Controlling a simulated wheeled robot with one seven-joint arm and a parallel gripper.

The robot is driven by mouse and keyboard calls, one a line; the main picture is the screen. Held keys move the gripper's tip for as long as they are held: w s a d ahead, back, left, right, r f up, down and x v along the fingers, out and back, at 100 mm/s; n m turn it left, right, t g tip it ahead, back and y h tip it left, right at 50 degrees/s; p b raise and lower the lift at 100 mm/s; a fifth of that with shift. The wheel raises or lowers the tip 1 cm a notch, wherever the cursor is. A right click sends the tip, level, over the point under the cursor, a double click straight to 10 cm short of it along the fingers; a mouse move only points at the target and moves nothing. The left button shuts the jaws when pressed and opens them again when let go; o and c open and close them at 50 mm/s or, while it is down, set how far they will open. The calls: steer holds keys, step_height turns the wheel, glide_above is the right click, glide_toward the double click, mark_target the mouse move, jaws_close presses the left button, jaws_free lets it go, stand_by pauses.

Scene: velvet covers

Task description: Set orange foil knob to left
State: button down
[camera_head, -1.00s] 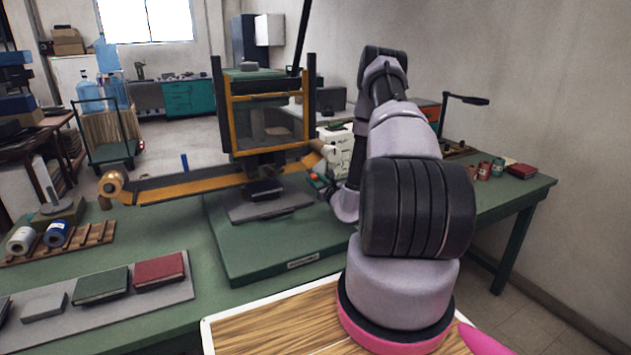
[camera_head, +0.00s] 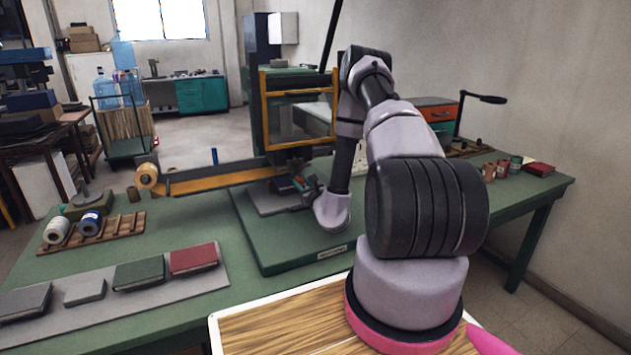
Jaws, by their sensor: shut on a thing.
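The press (camera_head: 263,110) has an orange frame and stands on a green base (camera_head: 280,262) on the workbench. A strip of orange foil (camera_head: 215,180) runs left from it to a foil roll (camera_head: 147,175). My gripper (camera_head: 288,185) is low at the front of the press, over its grey lower plate (camera_head: 262,203). I cannot clearly pick out the orange foil knob; my gripper and arm cover the right part of the press.
A grey mat (camera_head: 120,318) at front left bears a red book (camera_head: 193,258), a green book (camera_head: 138,272) and grey blocks. A wooden rack (camera_head: 100,236) with rolls lies behind it. Small pots (camera_head: 502,168) and a red book stand at the right end of the workbench (camera_head: 545,186).

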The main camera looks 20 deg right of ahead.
steer(key=a, duration=0.8)
steer(key=shift+s+a, duration=0.2)
steer(key=shift+a, duration=0.15)
steer(key=c, duration=0.6)
jaws_free()
steer(key=shift+s, duration=0.1)
steer(key=s, duration=0.9)
steer(key=shift+s+d+f, duration=0.15)
steer(key=shift+s+d, duration=0.1)
steer(key=shift+d, duration=0.15)
steer(key=shift+s+a, duration=0.1)
steer(key=shift+s, duration=0.4)
